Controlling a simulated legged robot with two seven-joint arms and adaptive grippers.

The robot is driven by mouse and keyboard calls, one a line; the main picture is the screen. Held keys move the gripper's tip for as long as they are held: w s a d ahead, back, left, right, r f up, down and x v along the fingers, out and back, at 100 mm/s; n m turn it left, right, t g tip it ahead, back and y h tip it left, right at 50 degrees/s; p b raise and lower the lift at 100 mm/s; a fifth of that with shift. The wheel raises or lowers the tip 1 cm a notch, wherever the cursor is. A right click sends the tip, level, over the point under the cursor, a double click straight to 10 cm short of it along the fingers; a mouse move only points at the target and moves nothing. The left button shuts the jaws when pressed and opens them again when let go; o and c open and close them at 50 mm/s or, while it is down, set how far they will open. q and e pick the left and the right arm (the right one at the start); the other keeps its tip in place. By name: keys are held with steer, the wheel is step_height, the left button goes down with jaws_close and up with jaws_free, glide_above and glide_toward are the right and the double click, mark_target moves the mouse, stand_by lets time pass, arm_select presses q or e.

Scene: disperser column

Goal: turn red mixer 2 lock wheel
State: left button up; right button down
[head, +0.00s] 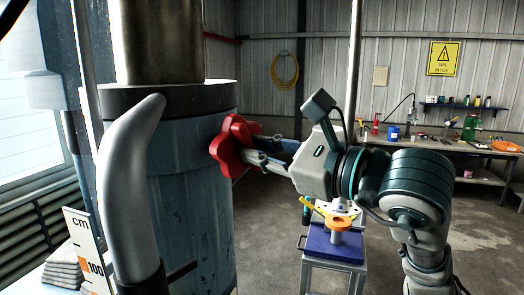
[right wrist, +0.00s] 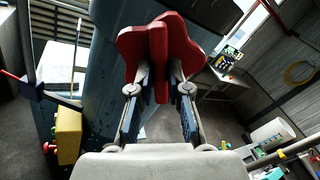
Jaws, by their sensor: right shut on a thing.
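The red lock wheel (head: 232,145) has rounded lobes and sits on the right side of the blue mixer column (head: 190,215) in the head view. My right gripper (head: 255,148) reaches it from the right and is shut on it. In the right wrist view the red wheel (right wrist: 165,42) fills the top middle, with my right gripper's fingers (right wrist: 160,75) on either side of one lobe. The fingers hide part of that lobe. My left gripper does not show in either view.
A small stand with a blue top (head: 335,246) holds an orange and yellow object below my right arm. A workbench (head: 450,143) with tools stands at the back right. A grey curved part (head: 130,190) rises in front of the column. Open floor lies between.

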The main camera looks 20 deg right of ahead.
steer(key=c, duration=1.1)
jaws_free()
steer(key=shift+w+f, duration=0.2)
steer(key=shift+w, duration=0.05)
steer(key=v, duration=1.1)
steer(key=shift+s+d, duration=0.15)
steer(key=shift+d, duration=0.2)
steer(key=shift+a, duration=0.15)
